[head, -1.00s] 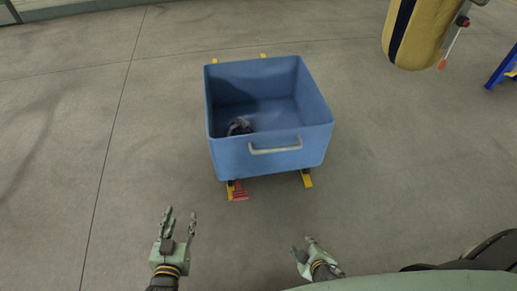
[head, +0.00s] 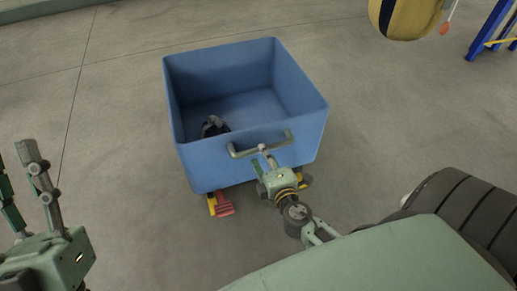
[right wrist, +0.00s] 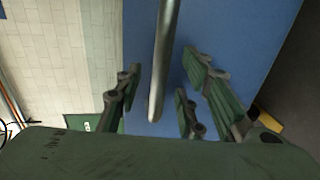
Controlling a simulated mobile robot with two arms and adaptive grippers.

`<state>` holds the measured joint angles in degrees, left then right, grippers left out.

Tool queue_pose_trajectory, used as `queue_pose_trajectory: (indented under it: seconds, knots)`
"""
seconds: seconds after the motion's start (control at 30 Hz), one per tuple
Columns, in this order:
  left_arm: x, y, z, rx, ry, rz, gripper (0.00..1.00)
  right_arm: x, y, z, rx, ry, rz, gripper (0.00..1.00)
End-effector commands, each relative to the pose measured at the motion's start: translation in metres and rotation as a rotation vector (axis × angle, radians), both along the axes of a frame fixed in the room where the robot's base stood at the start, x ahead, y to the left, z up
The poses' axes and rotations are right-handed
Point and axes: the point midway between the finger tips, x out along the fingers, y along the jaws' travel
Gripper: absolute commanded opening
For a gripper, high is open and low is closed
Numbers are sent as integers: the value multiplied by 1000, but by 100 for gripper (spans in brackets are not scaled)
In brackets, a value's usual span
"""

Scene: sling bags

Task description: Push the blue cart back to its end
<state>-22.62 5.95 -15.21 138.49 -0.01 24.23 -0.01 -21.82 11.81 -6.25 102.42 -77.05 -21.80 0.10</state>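The blue cart (head: 232,164) is an open box on yellow wheel mounts, standing ahead of me in the head view. Its grey bar handle (head: 240,153) is on the near wall. My right gripper (head: 266,156) is at this handle, near its middle. In the right wrist view the handle (right wrist: 164,60) runs between the spread fingers of the right gripper (right wrist: 160,82), with gaps on both sides. My left gripper (head: 15,160) is open and empty at the left edge, away from the cart.
A dark bag-like item (head: 213,127) lies inside the cart. A red pedal (head: 224,204) sticks out under its near side. A yellow and black rounded object (head: 405,18) and a blue frame (head: 490,30) are at upper right. The floor left of the cart is clear.

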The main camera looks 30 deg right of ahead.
Motion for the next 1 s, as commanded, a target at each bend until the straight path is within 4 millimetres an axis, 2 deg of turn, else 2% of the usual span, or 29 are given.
queue_pose_trajectory:
  seconds: [0.1, 0.23, 0.6, 1.0]
  knots:
    - [0, 0, 0, -1, -2, 0, 43, 19, -5, -3, -2, -2, 1, 36]
    - [-3, 0, 2, -6, -20, -1, 43, 32, -8, -8, 0, 1, 1, 36]
    - [-6, 1, 3, -9, -33, -3, 43, 39, -9, -9, 1, 2, 1, 36]
    - [-5, 1, 3, -9, -32, -3, 43, 39, -9, -9, 2, 2, 1, 2]
